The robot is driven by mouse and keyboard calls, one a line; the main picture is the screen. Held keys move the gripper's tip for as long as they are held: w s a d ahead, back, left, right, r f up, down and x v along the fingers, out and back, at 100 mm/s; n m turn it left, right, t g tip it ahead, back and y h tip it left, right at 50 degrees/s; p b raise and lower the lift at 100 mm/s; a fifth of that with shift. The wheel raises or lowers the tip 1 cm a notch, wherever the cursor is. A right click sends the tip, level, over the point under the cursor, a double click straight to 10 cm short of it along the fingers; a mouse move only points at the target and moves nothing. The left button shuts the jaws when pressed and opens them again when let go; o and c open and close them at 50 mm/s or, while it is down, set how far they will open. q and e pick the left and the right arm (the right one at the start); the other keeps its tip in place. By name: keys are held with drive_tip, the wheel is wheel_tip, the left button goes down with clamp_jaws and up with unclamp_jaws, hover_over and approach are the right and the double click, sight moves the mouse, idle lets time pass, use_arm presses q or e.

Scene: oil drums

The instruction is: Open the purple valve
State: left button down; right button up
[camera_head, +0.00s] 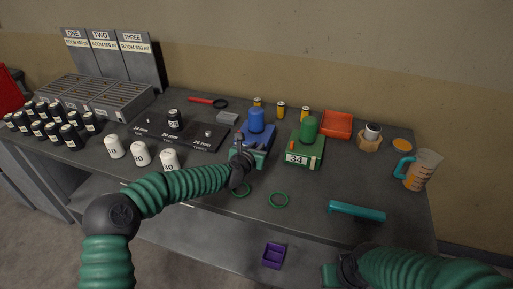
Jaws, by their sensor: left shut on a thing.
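No purple valve can be made out; the one purple thing is a small open box (273,256) low in front of the table's edge. My left gripper (241,158) is at the left front of a blue device (256,121) with a rounded top. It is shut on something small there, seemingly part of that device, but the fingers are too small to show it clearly. A green device (310,129) labelled 34 stands to its right. My right arm comes in at the bottom right; its gripper (332,275) is partly cut off and its jaws are unclear.
White jars (140,153) and black jars (70,136) stand left. An orange tray (337,124) and a measuring jug (420,170) are right. Bare tabletop lies around the teal bar.

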use_arm(q)
drive_tip(key=shift+s+d+m, duration=0.15)
drive_tip(key=shift+d+m, duration=0.15)
drive_tip(key=shift+s+d+f+m+t+y, duration=0.1)
drive_tip(key=shift+d+f+m+t+y, duration=0.2)
drive_tip(key=shift+m+y, duration=0.35)
drive_tip(key=shift+s+d+f+m+t+y+b, duration=0.2)
drive_tip(key=shift+d+m+y+b, duration=0.25)
drive_tip(key=shift+m, duration=0.2)
drive_tip(key=shift+s+d+f+m+t+y+b, duration=0.1)
drive_tip(key=shift+d+m+t+y+b, duration=0.15)
drive_tip(key=shift+m+b, duration=0.3)
drive_tip(key=c, duration=1.4)
unclamp_jaws()
drive_tip(key=shift+r, duration=0.1)
drive_tip(key=shift+s+r, duration=0.1)
drive_tip(key=shift+s, duration=0.2)
drive_tip(key=v, duration=1.6)
drive_tip(key=shift+b, duration=0.4)
